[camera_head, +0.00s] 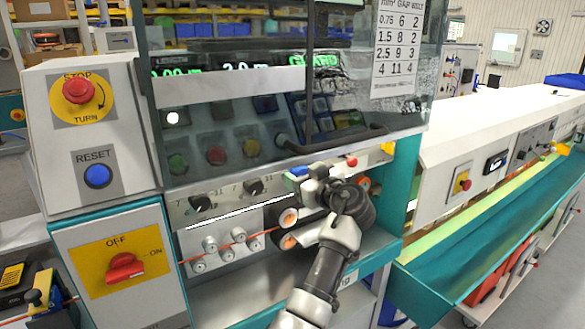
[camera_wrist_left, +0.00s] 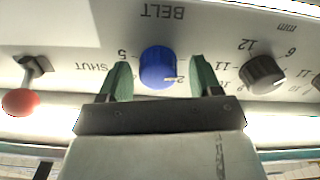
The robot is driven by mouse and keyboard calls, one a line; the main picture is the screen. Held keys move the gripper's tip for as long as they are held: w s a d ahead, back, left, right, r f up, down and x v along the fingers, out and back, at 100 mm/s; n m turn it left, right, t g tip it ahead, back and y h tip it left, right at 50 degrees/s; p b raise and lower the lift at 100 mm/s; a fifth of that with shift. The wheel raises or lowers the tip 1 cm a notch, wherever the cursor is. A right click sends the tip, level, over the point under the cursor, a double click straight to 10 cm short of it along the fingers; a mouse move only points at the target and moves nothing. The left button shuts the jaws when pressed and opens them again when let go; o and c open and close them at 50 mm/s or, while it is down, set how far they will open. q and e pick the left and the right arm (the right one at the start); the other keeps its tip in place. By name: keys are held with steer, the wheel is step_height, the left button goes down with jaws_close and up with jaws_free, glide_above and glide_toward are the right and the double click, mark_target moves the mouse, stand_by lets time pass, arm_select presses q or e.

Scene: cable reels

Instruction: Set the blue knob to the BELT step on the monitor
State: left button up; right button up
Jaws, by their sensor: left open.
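The blue knob (camera_wrist_left: 159,64) sits on the white panel under the BELT label, upside down in the left wrist view. Its pale pointer mark is close to the 2; a 5 is on the other side. My left gripper (camera_wrist_left: 158,72) is open, with one green finger on each side of the knob and small gaps visible. In the head view my left gripper (camera_head: 308,182) is at the panel, with a bit of the blue knob (camera_head: 296,172) showing. The monitor (camera_head: 245,68) shows green and white text behind the clear guard; GUARD is readable, but the number in the middle is unclear.
A black knob (camera_wrist_left: 263,75) is beside the blue one, and a red-balled lever (camera_wrist_left: 22,102) marked SHUT is on the other side. The clear guard (camera_head: 375,100) hangs above the panel. A GAP and BELT chart (camera_head: 397,45) is on it. White rollers (camera_head: 211,243) guide an orange wire.

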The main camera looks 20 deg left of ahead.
arm_select(q)
steer(key=shift+d, duration=0.2)
arm_select(e)
steer(key=shift+d, duration=0.2)
arm_select(q)
steer(key=shift+r, duration=0.1)
steer(key=shift+c, duration=0.4)
steer(key=c, duration=0.8)
steer(key=shift+c, duration=0.2)
arm_select(e)
steer(key=shift+d, duration=0.15)
steer(key=shift+f, duration=0.1)
